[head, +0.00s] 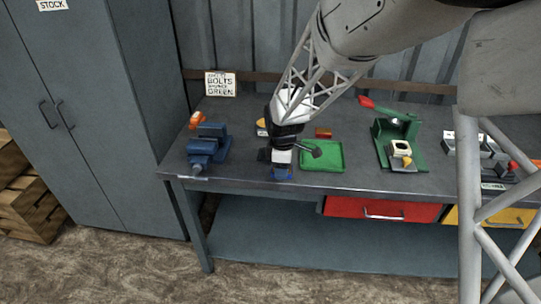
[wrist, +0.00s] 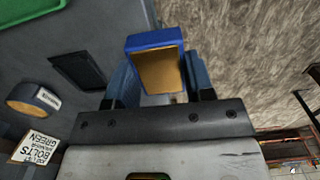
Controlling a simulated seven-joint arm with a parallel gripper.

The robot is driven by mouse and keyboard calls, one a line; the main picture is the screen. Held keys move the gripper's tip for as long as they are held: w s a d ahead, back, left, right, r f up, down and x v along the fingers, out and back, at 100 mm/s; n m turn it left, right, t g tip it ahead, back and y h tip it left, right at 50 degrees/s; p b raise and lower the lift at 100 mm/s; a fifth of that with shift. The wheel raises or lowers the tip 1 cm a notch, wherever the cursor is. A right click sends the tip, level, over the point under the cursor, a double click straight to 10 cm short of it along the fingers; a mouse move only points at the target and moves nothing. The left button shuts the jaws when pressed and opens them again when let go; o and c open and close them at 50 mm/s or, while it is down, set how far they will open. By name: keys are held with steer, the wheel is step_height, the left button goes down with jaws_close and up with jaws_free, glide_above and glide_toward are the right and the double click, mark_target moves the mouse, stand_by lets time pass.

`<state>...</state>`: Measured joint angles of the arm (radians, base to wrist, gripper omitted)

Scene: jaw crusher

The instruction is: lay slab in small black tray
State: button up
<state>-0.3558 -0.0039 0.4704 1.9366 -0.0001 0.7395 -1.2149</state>
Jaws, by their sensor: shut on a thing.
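The slab, a blue block with a tan face, shows in the wrist view (wrist: 155,62) between the two fingers of my gripper (wrist: 160,78). My gripper (head: 283,168) is shut on it, near the front edge of the bench in the head view. The slab's blue lower part shows below the fingers (head: 283,176). The small black tray (wrist: 78,70) lies flat on the bench to the left of the slab in the wrist view and looks empty. In the head view the black tray (head: 264,155) is mostly hidden behind my gripper.
A green tray (head: 333,163) lies just right of my gripper. A blue vise (head: 207,147) stands to the left. A green press (head: 396,140) stands to the right.

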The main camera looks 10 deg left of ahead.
stand_by(0.4)
glide_toward(261, 155)
steer(key=d+f, duration=0.3)
steer(key=shift+w+d+f, duration=0.15)
steer(key=shift+w+d, duration=0.1)
steer(key=shift+w, duration=0.1)
stand_by(0.4)
steer(key=shift+f, duration=1.75)
steer(key=shift+s+f, duration=0.1)
steer(key=shift+f, duration=0.35)
